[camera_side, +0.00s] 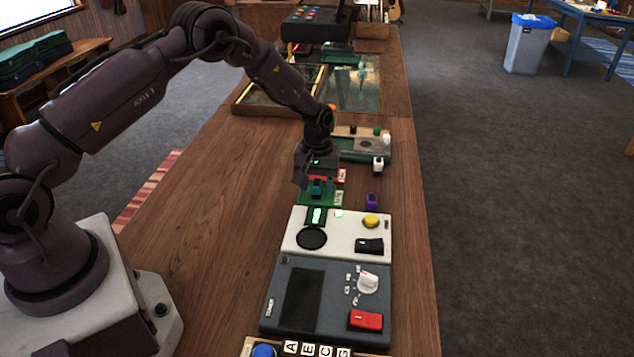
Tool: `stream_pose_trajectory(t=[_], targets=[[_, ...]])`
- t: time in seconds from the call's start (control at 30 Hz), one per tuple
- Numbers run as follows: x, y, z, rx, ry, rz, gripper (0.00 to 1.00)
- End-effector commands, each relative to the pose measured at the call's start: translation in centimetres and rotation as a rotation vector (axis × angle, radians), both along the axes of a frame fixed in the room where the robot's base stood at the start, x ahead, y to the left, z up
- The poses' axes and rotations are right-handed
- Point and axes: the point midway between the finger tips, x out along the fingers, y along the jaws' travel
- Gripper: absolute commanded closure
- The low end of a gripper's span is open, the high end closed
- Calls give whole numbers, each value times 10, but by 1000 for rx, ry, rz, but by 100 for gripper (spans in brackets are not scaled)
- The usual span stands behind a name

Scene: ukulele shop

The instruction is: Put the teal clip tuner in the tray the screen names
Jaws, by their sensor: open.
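My gripper (316,183) points down over the middle of the bench with its jaws open. The teal clip tuner (319,187) shows at the fingertips, low between or just behind them; I cannot tell whether they touch it. Under it lies a small green tray or mat (308,199), partly hidden by my gripper. Small red and pale labels (339,197) stand at its right side, too small to read. A small lit green screen (317,215) is on the white device in front; its text is not readable.
A purple clip (372,201) and a white-and-black clip (378,164) lie to the right. The white device (340,246) and a grey tuner box (330,270) with a red switch fill the front. Wooden-framed trays (262,109) stand behind. Bare wood (220,220) is free at left.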

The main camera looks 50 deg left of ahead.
Motion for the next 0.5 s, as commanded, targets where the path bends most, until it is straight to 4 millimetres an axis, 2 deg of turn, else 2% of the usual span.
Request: stream_pose_trajectory(t=[0.17, 0.5], targets=[[1, 0, 21, 1, -4, 0, 51], [0, 0, 93, 1, -4, 1, 51]])
